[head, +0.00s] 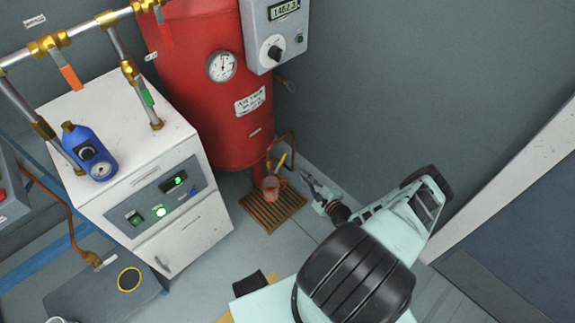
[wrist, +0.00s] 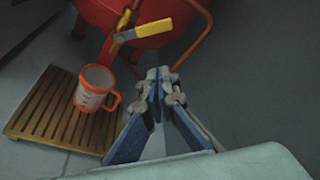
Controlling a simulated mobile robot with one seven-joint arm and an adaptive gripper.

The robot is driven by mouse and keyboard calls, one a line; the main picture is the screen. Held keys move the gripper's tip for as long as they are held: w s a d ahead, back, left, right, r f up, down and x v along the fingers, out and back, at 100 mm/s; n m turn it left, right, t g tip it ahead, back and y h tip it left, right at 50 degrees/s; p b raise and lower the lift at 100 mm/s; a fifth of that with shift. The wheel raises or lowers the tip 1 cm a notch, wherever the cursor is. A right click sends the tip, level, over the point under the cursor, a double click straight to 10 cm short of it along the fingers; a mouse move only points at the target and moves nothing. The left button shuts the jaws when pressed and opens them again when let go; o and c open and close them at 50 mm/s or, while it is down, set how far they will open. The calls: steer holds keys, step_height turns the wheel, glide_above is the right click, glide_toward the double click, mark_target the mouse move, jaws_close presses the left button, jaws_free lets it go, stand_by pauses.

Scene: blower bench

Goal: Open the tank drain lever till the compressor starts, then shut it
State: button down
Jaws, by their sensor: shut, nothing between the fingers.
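The red air tank (head: 212,75) stands against the wall, with a round gauge on its front. Its drain lever has a yellow handle (wrist: 144,30), seen in the wrist view below the tank's base. In the head view the yellow handle (head: 281,161) is small, near a thin copper-coloured pipe. My gripper (wrist: 158,72) is shut and empty, its tips a little below and right of the yellow handle and apart from it. In the head view my gripper (head: 308,182) is right of the handle, near the floor. I cannot tell whether the compressor runs.
An orange-rimmed cup (wrist: 95,88) stands on a slatted wooden mat (wrist: 45,115) under the drain. A white cabinet (head: 125,140) with green-lit panel stands left. A grey control box (head: 277,35) with a display and knob is beside the tank. Floor right of the mat is clear.

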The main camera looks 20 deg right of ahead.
mark_target(283, 160)
steer(key=d+f+b+x, duration=0.1)
steer(key=b+x, duration=0.3)
steer(key=x, duration=0.5)
steer(key=shift+s+a+r+p, duration=0.1)
steer(key=shift+a+r+p, duration=0.15)
steer(key=shift+a+r, duration=0.5)
steer(key=shift+a+r+p, duration=0.25)
steer(key=shift+a+r, duration=0.35)
steer(key=shift+r, duration=0.35)
